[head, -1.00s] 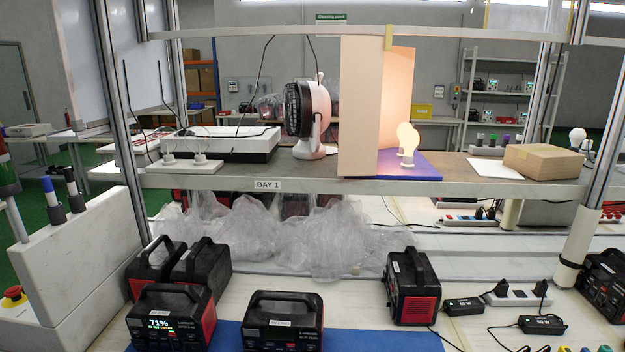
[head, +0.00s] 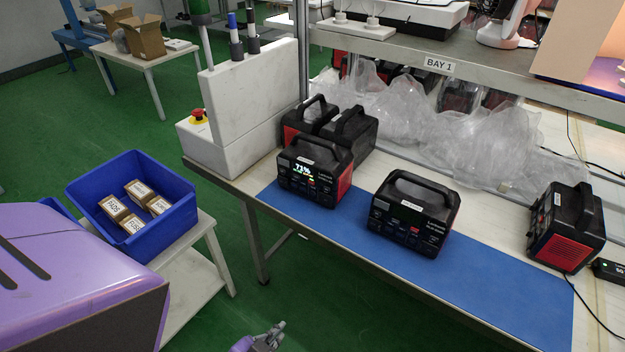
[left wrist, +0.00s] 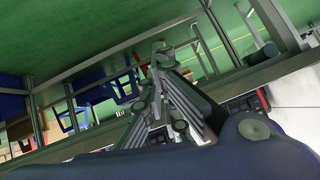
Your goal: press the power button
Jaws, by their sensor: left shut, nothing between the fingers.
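Two black power stations with red sides stand on a blue mat (head: 480,299) on the bench. The left power station (head: 314,172) has a lit display reading 71%. The right power station (head: 412,212) shows no lit display. Small buttons and sockets are on their fronts, but I cannot tell which is the power button. My left gripper (head: 268,338) is at the bottom edge of the head view, low in front of the bench and apart from the stations. It is shut and empty, and also shows in the left wrist view (left wrist: 163,55). My right gripper is not in view.
More power stations (head: 350,128) stand behind, and another (head: 566,227) is at the right. A white block with a red emergency button (head: 198,116) stands at the bench's left end. A blue crate (head: 163,228) with small boxes is at the left. Plastic wrap (head: 440,125) lies under the shelf.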

